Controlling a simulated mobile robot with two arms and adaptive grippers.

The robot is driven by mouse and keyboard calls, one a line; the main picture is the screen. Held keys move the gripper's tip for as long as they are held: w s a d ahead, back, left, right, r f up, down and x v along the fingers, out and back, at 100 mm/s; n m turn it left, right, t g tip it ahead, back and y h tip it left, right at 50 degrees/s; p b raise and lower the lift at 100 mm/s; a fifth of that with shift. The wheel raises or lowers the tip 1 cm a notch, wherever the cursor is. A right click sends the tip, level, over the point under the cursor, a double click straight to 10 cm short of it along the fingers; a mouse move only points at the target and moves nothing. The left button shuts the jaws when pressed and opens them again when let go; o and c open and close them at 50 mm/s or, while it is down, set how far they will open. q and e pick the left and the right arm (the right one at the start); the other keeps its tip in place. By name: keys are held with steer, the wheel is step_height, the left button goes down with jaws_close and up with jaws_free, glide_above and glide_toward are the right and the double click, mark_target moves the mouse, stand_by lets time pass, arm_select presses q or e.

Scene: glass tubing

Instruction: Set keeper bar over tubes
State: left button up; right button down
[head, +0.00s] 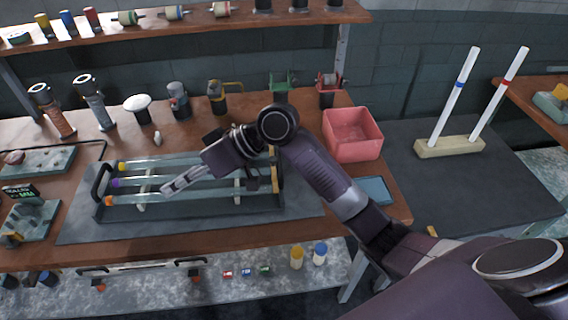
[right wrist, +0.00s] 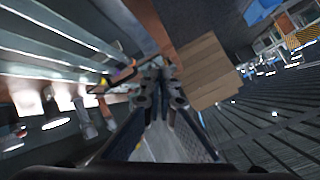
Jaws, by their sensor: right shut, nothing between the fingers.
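Several clear glass tubes (head: 150,182) lie side by side in a dark tray with end handles (head: 98,180). Their left ends carry yellow (head: 122,166), purple (head: 116,183) and orange (head: 109,200) caps. A pale curved crosspiece (head: 143,192) crosses near the left part and another (head: 237,187) near the right; I cannot tell whether either is the keeper bar. My right gripper (head: 170,188) is over the middle of the tray, shut and empty, its arm hiding part of the right end. It also shows in the right wrist view (right wrist: 158,92). My left gripper is not in view.
The tray rests on a grey mat (head: 85,228). A pink bin (head: 352,132) and a blue tray (head: 375,190) stand to the right. Bottles and tools line the back. Two upright white tubes stand in a pale block (head: 449,147) on the dark surface at right.

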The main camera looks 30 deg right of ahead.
steer(key=d+m+t+y, duration=0.2)
steer(key=d+m, duration=0.1)
steer(key=m, duration=0.1)
steer(key=m+t+h, duration=0.7)
steer(key=m+t, duration=0.2)
steer(key=m, duration=0.8)
glide_toward(276, 161)
steer(key=v, duration=0.7)
steer(key=shift+d, duration=0.25)
steer(key=shift+w, duration=0.1)
steer(key=shift+y, duration=0.3)
steer(key=p+x, duration=0.4)
steer(key=x, duration=0.8)
steer(key=shift+w+a+p, duration=0.15)
steer(key=shift+w+p, duration=0.1)
steer(key=shift+p, duration=0.1)
steer(key=shift+x, duration=0.75)
steer(key=shift+f, duration=0.15)
